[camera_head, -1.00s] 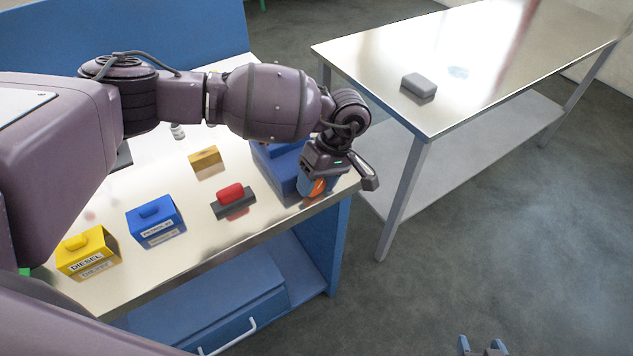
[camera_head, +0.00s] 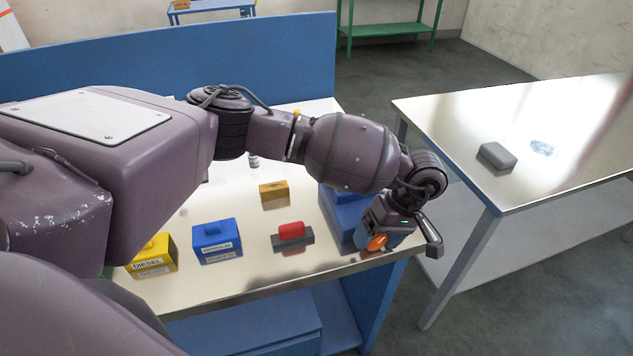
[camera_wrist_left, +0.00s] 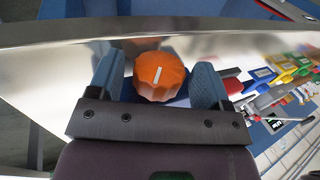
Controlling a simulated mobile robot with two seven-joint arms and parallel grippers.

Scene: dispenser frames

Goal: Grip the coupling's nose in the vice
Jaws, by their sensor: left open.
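My left gripper (camera_head: 388,229) is at the right front corner of the bench, pointing down. In the left wrist view its two blue-padded fingers (camera_wrist_left: 157,80) are open, one on each side of an orange ribbed knob (camera_wrist_left: 160,76) with a white mark. I cannot tell whether they touch it. The knob also shows in the head view (camera_head: 376,242), beneath the gripper. A blue block-like body (camera_head: 343,213) stands beside it, partly hidden by my arm; I cannot tell whether it is the vice. I cannot make out the coupling for certain. My right gripper is out of view.
On the bench (camera_head: 245,280) stand a yellow DIESEL block (camera_head: 152,262), a blue labelled block (camera_head: 216,240), a tan block (camera_head: 273,191) and a red-topped dark block (camera_head: 292,234). A metal table (camera_head: 450,115) to the right holds a grey block (camera_head: 496,156). Floor lies between.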

